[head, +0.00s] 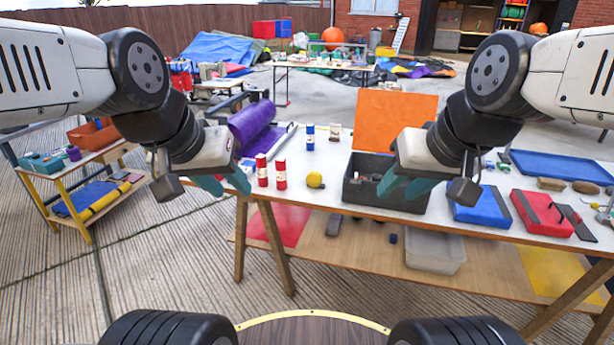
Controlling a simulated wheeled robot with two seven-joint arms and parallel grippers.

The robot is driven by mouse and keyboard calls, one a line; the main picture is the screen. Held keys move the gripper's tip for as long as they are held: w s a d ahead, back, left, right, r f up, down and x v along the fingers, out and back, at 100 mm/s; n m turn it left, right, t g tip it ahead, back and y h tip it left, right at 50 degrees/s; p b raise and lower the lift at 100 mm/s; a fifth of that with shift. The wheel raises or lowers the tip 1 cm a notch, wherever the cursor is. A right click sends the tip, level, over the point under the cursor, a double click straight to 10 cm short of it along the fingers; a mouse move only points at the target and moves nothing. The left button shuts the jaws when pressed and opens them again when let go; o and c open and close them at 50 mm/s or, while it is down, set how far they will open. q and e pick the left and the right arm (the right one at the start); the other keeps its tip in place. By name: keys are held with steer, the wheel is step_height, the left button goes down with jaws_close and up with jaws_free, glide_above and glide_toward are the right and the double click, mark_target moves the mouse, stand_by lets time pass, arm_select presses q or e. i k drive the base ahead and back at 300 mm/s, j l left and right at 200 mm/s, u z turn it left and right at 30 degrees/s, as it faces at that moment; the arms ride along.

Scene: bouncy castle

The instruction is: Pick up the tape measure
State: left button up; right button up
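A small round yellow object (315,180), which looks like the tape measure, sits on the white-topped table (330,205) near its front edge. It lies between a red-and-white bottle and the dark grey box. My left gripper (224,185) is to its left, with teal fingers spread and nothing between them. My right gripper (403,186) is to its right, in front of the dark grey box, its teal fingers also apart and empty. Neither gripper touches the yellow object.
Two red bottles (281,175) stand left of the yellow object, and a blue bottle (310,137) stands behind. The open dark grey box (358,190) has an orange lid (394,118). Blue (482,208) and red (541,214) cases lie to the right. A low shelf is below.

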mark_target(313, 179)
steer(key=i+j, duration=0.25)
steer(key=i, duration=0.15)
steer(key=i+j, duration=0.25)
steer(key=i, duration=0.2)
steer(key=i+j, duration=0.2)
steer(key=i, duration=0.2)
